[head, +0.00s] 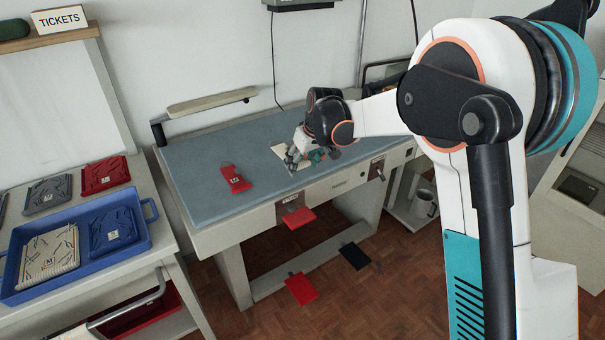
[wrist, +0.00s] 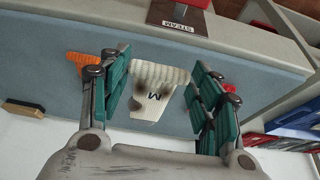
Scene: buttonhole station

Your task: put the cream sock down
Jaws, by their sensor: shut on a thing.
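The cream sock (wrist: 153,98) has a ribbed top, dark smudges and a letter M. In the wrist view it lies between the two teal finger pads of my gripper (wrist: 158,100), which is shut on it. In the head view part of the sock (head: 281,153) shows beside my gripper (head: 308,160), low over the blue-grey table top (head: 205,155). The rest is hidden by the gripper, and I cannot tell whether the sock touches the surface.
A red labelled piece (head: 235,179) lies on the table's left part. An orange piece (wrist: 88,65) and a small brush-like block (wrist: 22,108) show in the wrist view. A padded arm (head: 212,100) stands at the back. A blue tray (head: 148,232) is at left. The table's front left is clear.

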